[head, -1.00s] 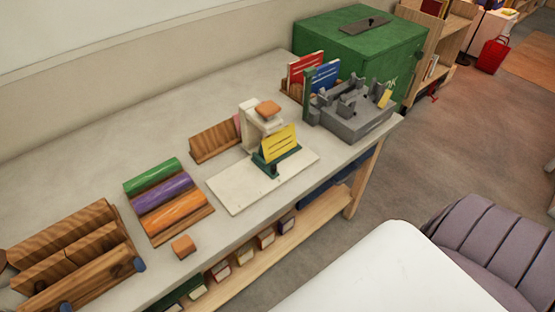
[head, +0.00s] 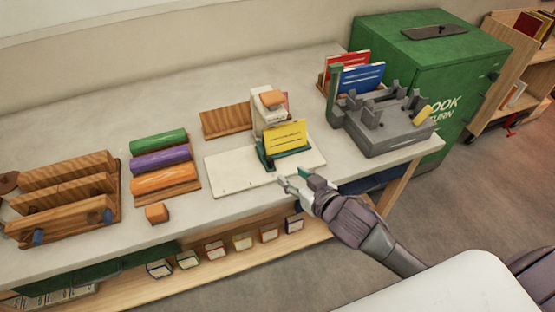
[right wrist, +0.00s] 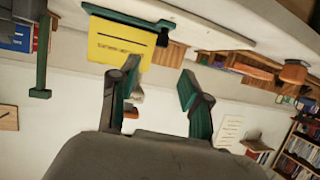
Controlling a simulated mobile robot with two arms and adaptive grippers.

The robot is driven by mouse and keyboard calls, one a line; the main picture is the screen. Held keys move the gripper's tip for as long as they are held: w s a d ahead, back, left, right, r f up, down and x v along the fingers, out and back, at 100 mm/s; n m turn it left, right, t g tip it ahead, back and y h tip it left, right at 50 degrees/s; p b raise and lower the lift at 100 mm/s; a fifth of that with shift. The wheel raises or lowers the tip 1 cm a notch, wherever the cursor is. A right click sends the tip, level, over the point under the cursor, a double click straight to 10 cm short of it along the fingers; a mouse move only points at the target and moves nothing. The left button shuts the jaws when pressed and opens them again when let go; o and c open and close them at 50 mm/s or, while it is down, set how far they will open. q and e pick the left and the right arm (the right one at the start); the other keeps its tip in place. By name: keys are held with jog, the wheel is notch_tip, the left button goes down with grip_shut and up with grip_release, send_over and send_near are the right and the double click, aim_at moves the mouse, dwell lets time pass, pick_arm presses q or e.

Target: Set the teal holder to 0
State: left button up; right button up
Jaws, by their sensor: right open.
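The teal holder (head: 268,161) stands on a white board (head: 225,178) on the table, in front of a white post with an orange block (head: 271,98) on top. It bears an upright yellow card (head: 284,137) that hides part of it. My right gripper (head: 293,176) is open and empty, just in front of the holder near the board's front edge, apart from it. In the right wrist view, which appears upside down, the teal holder (right wrist: 125,17) and yellow card (right wrist: 121,44) show beyond the spread fingers (right wrist: 158,88). No scale or number is readable. My left gripper is not in view.
Right of the holder stand a grey fixture (head: 387,122) and red and blue books (head: 357,77). Green, purple and orange rolls (head: 162,162), a small orange cube (head: 157,213) and a wooden rack (head: 68,190) are to the left. A green return box (head: 430,65) stands behind right.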

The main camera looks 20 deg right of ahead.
aim_at(271, 161)
jog(key=x, duration=1.3)
jog(key=shift+a+f+p, duration=0.1)
jog(key=shift+p, duration=0.2)
jog(key=shift+c, duration=0.3)
grip_shut()
